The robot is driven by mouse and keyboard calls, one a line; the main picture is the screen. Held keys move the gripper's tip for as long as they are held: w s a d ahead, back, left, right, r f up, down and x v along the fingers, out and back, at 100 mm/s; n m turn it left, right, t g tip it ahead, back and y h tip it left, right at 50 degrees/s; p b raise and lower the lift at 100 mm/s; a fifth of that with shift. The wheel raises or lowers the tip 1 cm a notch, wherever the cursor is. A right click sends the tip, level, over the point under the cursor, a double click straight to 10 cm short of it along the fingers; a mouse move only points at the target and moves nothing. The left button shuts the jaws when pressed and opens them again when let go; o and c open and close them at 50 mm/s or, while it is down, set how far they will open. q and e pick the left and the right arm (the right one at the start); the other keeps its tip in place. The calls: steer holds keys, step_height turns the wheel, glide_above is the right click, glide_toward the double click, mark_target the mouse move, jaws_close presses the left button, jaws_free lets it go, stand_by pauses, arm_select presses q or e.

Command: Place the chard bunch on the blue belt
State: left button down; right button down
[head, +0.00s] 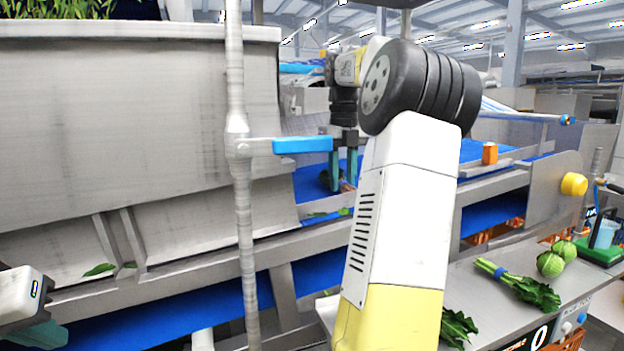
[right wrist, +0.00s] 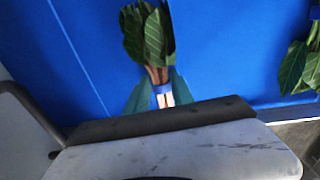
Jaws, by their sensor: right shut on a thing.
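The chard bunch (right wrist: 147,35) has dark green leaves, reddish to pale stems and a blue band. In the right wrist view its stems lie between the teal fingers of my right gripper (right wrist: 158,95), which is shut on it. The blue belt (right wrist: 75,40) fills the background there. In the head view my right gripper (head: 343,170) points down over the blue belt (head: 308,183), with the chard leaves (head: 327,178) low by its fingertips. I cannot tell whether the bunch touches the belt. My left gripper (head: 38,332) is partly in view at the lower left, its opening unclear.
A grey metal tank (head: 120,110) and an upright pipe (head: 240,200) with a blue handle (head: 302,145) stand left of the right gripper. An orange block (head: 489,153) sits beyond. The right-hand counter holds a banded green bunch (head: 525,285) and cabbages (head: 550,264).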

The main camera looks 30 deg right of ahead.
mark_target(342, 180)
steer(key=c, duration=1.1)
jaws_free()
steer(key=shift+f, duration=0.1)
steer(key=shift+r, duration=3.85)
